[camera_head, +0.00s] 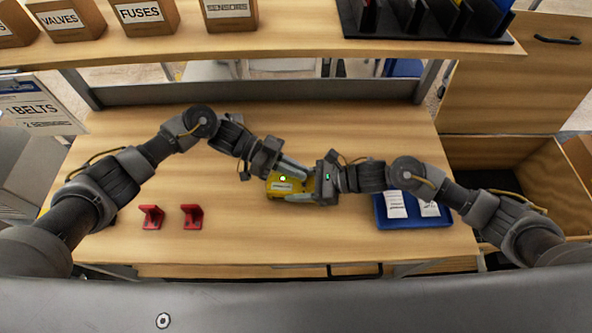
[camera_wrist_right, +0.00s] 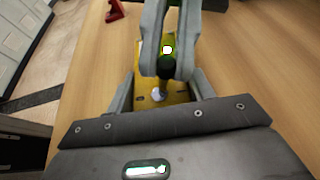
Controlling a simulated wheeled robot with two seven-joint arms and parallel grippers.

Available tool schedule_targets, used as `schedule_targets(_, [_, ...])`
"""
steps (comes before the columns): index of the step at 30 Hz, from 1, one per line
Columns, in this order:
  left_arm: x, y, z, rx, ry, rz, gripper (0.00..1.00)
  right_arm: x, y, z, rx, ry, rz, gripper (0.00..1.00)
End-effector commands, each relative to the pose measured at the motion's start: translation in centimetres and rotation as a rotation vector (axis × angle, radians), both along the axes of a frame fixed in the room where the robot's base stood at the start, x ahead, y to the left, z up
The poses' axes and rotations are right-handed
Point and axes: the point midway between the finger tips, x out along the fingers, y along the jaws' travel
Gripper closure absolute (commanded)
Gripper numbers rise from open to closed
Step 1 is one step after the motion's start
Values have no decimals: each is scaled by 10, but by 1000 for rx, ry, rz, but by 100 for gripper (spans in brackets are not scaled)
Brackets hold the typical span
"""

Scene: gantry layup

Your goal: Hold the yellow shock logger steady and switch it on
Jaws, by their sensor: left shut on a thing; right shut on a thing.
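The yellow shock logger (camera_head: 279,188) is above the middle of the table, partly hidden by both grippers. In the right wrist view its yellow face (camera_wrist_right: 176,92) lies between the fingers of my right gripper (camera_wrist_right: 162,92), which is shut on its sides. My left gripper (camera_head: 303,170) reaches in from the upper left. Its fingers (camera_wrist_right: 166,68) are together over a small switch lever with a silver base (camera_wrist_right: 157,95); the exact contact is partly hidden. A bright light with a green glow (camera_wrist_right: 167,50) shows on the logger.
Two red brackets (camera_head: 152,217) (camera_head: 192,216) stand on the table at left. A blue tray (camera_head: 412,222) with white papers lies at right. Labelled bins (camera_head: 143,15) and a black rack (camera_head: 430,38) sit on the shelf behind. The table's left rear is clear.

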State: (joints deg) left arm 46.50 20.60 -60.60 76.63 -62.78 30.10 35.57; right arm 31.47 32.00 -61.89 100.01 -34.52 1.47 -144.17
Motion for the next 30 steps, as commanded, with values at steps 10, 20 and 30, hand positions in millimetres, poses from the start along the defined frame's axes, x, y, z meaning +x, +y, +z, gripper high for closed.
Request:
schedule_targets(10, [6, 0, -3, 15, 120, 2, 100, 0, 0, 0, 1, 0, 1, 75])
schedule_targets(20, [6, 0, -3, 17, 138, 3, 100, 0, 0, 0, 1, -1, 1, 75])
schedule_targets(30, [6, 0, -3, 16, 136, 2, 68, 0, 0, 0, 1, -1, 1, 75])
